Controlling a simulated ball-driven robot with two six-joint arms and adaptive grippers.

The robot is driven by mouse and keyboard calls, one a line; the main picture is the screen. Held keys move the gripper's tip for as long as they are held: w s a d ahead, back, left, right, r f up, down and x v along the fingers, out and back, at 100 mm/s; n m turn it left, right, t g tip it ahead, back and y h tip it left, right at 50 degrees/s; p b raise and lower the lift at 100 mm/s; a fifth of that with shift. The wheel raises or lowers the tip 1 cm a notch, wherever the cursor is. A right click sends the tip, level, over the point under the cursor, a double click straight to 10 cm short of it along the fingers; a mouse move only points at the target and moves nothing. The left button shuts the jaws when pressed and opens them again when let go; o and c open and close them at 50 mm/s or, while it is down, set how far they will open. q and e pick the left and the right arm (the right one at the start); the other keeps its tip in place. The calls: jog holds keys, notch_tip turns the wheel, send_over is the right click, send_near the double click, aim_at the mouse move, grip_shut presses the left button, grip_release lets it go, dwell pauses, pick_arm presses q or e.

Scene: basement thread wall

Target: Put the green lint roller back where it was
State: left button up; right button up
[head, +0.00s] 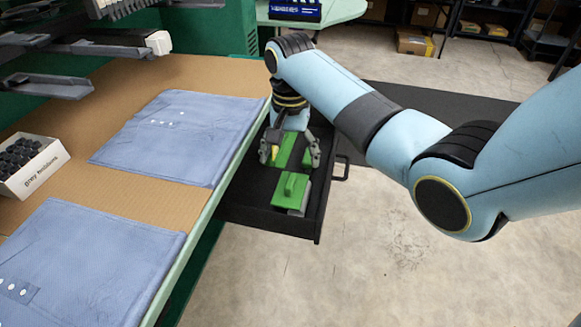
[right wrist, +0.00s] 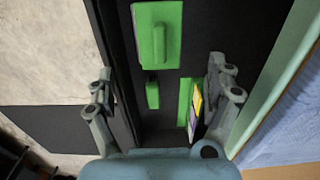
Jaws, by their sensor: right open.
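A black drawer (head: 262,213) stands open beside the table and holds several green things. A green block with a raised bar (head: 290,190) lies at its near end; it also shows in the right wrist view (right wrist: 157,35). A small green piece (right wrist: 152,95) and a green item with a yellow and purple label (right wrist: 190,105) lie nearer my right gripper. I cannot tell for sure which is the green lint roller. My right gripper (head: 290,155) is open and points down over the drawer, fingers apart, holding nothing. My left gripper is out of view.
Two folded blue cloths (head: 185,135) (head: 85,265) lie on the cardboard-topped table left of the drawer. A white box of black pieces (head: 32,165) stands at the left edge. Grey machine arms (head: 48,86) overhang the table. The floor to the right is clear.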

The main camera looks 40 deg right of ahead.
jog(key=shift+r, duration=1.45)
